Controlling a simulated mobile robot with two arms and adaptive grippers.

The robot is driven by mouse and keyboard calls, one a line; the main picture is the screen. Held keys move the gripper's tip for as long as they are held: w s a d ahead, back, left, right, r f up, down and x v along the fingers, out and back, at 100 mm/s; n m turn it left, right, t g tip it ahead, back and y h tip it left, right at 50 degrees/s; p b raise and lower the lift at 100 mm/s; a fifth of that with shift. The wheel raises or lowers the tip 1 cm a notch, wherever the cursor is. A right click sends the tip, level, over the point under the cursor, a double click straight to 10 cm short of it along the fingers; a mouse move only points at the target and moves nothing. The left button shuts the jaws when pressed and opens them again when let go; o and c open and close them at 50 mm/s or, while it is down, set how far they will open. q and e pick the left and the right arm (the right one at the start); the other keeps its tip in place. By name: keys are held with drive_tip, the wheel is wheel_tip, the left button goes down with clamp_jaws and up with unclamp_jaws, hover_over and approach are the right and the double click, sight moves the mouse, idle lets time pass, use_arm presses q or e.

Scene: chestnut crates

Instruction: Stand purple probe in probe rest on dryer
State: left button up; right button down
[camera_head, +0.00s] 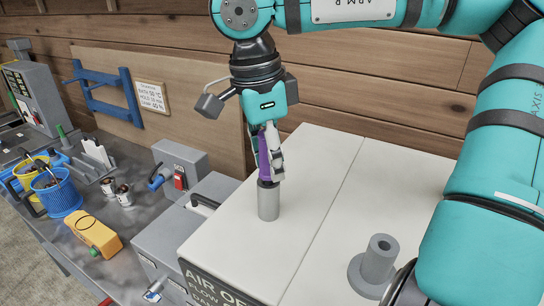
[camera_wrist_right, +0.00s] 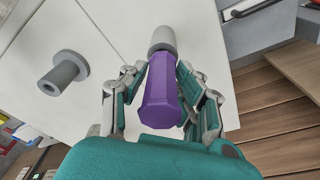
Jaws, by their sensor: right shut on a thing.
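The purple probe (camera_head: 264,158) is between the fingers of my right gripper (camera_head: 270,150), which is shut on its faceted purple handle. The handle also shows in the right wrist view (camera_wrist_right: 160,95). It points down at a plain grey cylinder (camera_head: 268,203) on the dryer's white top (camera_head: 325,185); I cannot tell whether this cylinder is part of the probe or a separate piece. A grey flanged socket with a round hole (camera_head: 378,260), which looks like the probe rest, stands empty nearer the front right. My left gripper is not in view.
A grey box with a red switch (camera_head: 180,172) stands left of the dryer. The bench holds a blue basket (camera_head: 58,196), a yellow device (camera_head: 92,235) and small jars (camera_head: 124,195). A plank wall rises behind. The dryer top between cylinder and socket is clear.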

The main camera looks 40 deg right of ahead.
drive_tip(key=shift+r+p, duration=2.45)
drive_tip(key=shift+r, duration=0.75)
